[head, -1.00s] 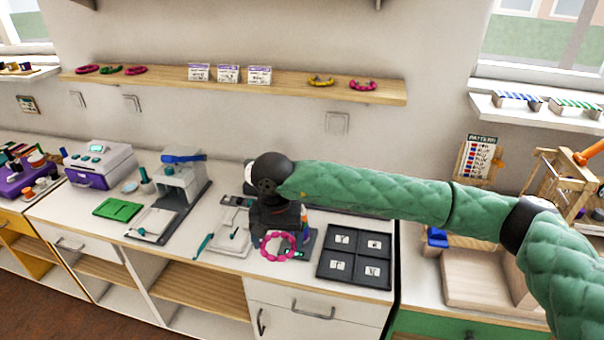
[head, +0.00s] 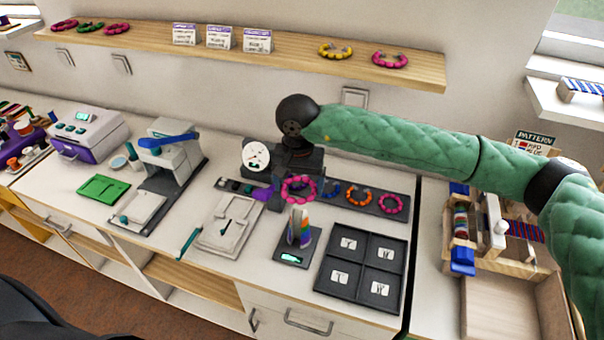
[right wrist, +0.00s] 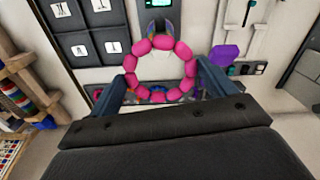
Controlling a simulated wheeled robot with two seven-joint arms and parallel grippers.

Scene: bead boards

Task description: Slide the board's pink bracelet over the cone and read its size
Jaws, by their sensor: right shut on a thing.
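My right gripper (head: 296,168) is shut on a pink beaded bracelet (head: 298,178). In the right wrist view, the bracelet (right wrist: 136,62) is a full ring between the two fingers (right wrist: 163,88). The rainbow-striped cone (head: 301,228) stands upright on a dark base with a lit display (head: 291,258). In the head view, the bracelet's lower edge overlaps the cone's tip; I cannot tell whether it is around the tip or behind it. The display's digits are too small to read. My left gripper is not in view.
A dark board (head: 340,205) behind the cone holds blue and orange bracelets and another pink bracelet (head: 391,204). A dark four-compartment tray (head: 362,266) lies right of the cone. A purple object (head: 265,195) and a pale tray (head: 228,222) are to its left. A shelf (head: 300,55) hangs above.

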